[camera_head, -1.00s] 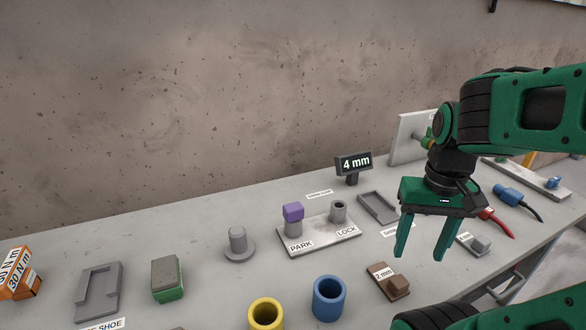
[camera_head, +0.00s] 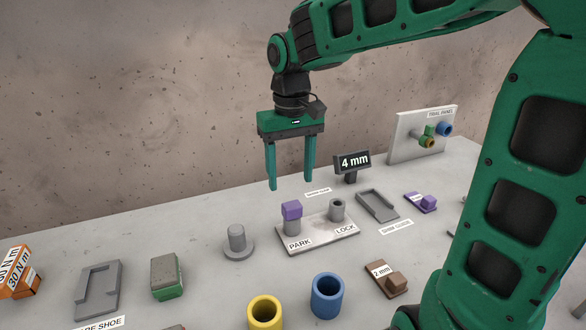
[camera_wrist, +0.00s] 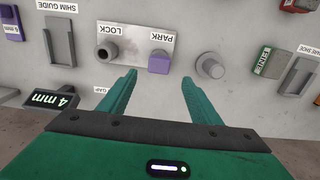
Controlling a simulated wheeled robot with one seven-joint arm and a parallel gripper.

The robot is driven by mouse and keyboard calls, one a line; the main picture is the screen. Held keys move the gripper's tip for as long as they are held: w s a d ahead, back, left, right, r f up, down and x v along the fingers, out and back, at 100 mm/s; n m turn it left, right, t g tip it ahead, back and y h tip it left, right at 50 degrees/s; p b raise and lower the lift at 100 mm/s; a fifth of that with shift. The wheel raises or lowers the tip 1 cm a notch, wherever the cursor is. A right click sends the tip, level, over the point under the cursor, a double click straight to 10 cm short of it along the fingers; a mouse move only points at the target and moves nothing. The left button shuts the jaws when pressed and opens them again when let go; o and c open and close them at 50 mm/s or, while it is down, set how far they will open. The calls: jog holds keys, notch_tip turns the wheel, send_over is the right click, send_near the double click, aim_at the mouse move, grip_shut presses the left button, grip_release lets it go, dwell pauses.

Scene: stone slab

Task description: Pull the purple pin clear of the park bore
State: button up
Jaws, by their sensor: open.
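The purple pin (camera_head: 292,209) stands upright in the grey park bore (camera_head: 292,227), with only its purple head showing above it. The bore is at the PARK end of a light plate (camera_head: 318,240); the empty lock bore (camera_head: 338,208) is at the other end. My gripper (camera_head: 290,185) is open and empty, pointing down, above the pin in the head view and apart from it. In the wrist view the purple head (camera_wrist: 159,62) shows beyond and between the two fingers (camera_wrist: 162,92).
A grey flanged post (camera_head: 237,240) stands left of the plate. A 4 mm display (camera_head: 354,163) and a shim guide (camera_head: 377,206) are to its right. Yellow (camera_head: 265,312) and blue (camera_head: 327,297) cups stand in front. The wall rises behind.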

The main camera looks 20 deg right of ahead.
aim_at(291, 204)
notch_tip(291, 204, down, 10)
jog(key=shift+d+r, duration=0.1)
jog(key=shift+r, duration=0.1)
dwell(0.3)
jog(key=c, duration=1.3)
jog(key=shift+r, duration=0.1)
